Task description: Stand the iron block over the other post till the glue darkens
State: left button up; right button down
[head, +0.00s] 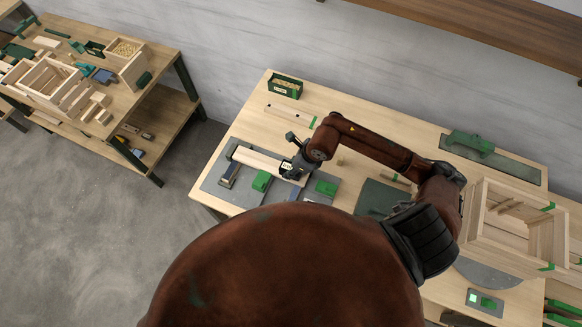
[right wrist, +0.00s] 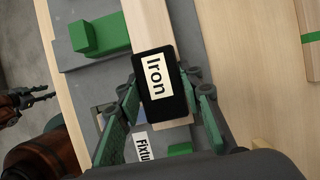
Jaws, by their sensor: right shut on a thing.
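The iron block (right wrist: 155,88) is black with a white "Iron" label. In the right wrist view it sits between the two green fingers of my right gripper (right wrist: 160,108), which is shut on it. It is over one end of a pale wooden board (right wrist: 152,25); I cannot tell whether it touches the board. In the head view my right gripper (head: 288,168) is at the right end of this board (head: 255,160), which lies across a grey fixture plate (head: 212,186). The posts under the board are hidden, and no glue can be made out.
Green blocks (head: 262,180) (head: 326,187) stand on the fixture beside the board. A green box (head: 285,86) stands at the back of the table. A wooden crate frame (head: 482,215) stands at the right. A second table (head: 150,85) with parts is at the far left.

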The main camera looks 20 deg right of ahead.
jog(key=c, duration=1.6)
grip_release()
jog(key=shift+r, duration=0.1)
jog(key=o, duration=0.3)
jog(key=shift+o, duration=0.2)
jog(key=shift+r+p, duration=2.25)
jog(key=shift+r, duration=1.7)
